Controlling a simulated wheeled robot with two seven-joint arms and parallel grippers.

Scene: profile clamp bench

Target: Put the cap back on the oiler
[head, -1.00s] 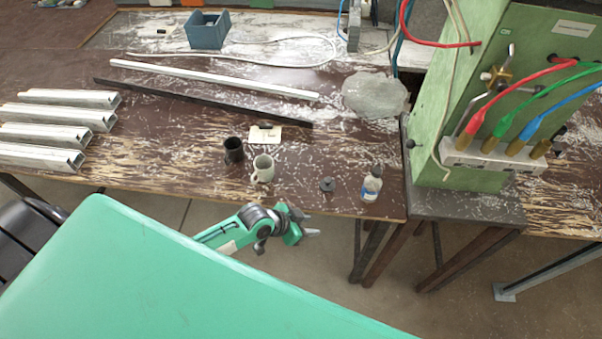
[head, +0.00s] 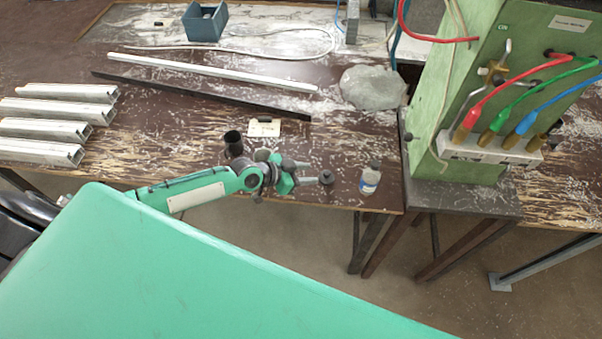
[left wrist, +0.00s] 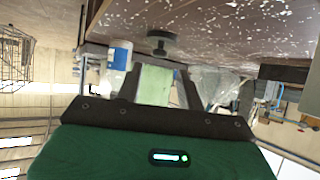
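The oiler (head: 370,179) is a small clear bottle with a blue and white label and a greyish neck, upright near the table's front right edge. The cap (head: 326,177), a dark round piece with a knob, sits on the table just left of it. My left gripper (head: 312,173) is open, with its fingertips close to the cap's left side. In the left wrist view, which looks upside down, the cap (left wrist: 161,42) lies beyond the spread, empty fingers (left wrist: 160,85), and the oiler (left wrist: 120,55) shows to its left. My right gripper is out of view.
A black cup (head: 233,142) stands behind my left arm, beside a pale card (head: 264,128). A green cabinet (head: 455,100) with coloured cables stands to the right. Metal profiles (head: 50,120) lie at left.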

